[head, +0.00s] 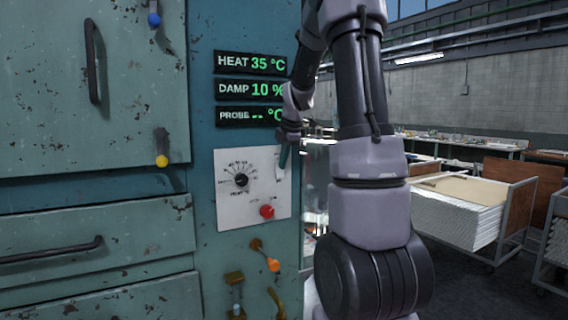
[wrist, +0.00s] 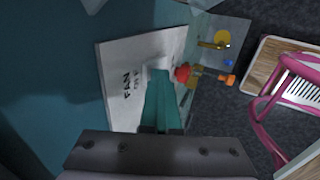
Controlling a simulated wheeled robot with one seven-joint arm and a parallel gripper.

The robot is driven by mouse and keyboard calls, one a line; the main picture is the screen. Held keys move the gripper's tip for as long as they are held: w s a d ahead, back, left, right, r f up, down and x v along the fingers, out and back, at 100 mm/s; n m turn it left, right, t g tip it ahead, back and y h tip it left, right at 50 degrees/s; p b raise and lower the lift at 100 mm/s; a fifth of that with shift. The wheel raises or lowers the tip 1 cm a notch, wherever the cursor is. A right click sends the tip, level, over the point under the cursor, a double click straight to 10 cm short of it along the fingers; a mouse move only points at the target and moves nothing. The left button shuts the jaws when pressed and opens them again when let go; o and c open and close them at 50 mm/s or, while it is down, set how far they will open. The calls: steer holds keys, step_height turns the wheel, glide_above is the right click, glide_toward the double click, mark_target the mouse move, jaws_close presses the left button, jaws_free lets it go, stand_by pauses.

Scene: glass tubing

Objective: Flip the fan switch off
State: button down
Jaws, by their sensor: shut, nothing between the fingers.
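The white control panel (head: 235,205) is on the teal cabinet front in the head view, and it also shows in the wrist view (wrist: 117,65). The fan switch (head: 279,167) is at the panel's upper right in the head view, partly covered by my gripper (head: 284,158). In the wrist view the black FAN lettering (wrist: 128,86) shows beside my gripper's teal fingers (wrist: 160,78), which are shut and empty. Their tips lie over the switch area; I cannot tell whether they touch it, or the switch's position.
A black dial (head: 241,180) and a red knob (head: 267,211) share the panel. An orange-tipped lever (head: 272,264) and brass fittings (head: 234,280) stick out below. Readouts (head: 250,89) sit above. A cart (head: 470,205) stands at right, and a pink-framed chair (wrist: 265,110) shows in the wrist view.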

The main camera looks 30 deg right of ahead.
steer(key=shift+r, duration=0.1)
steer(key=shift+r, duration=0.65)
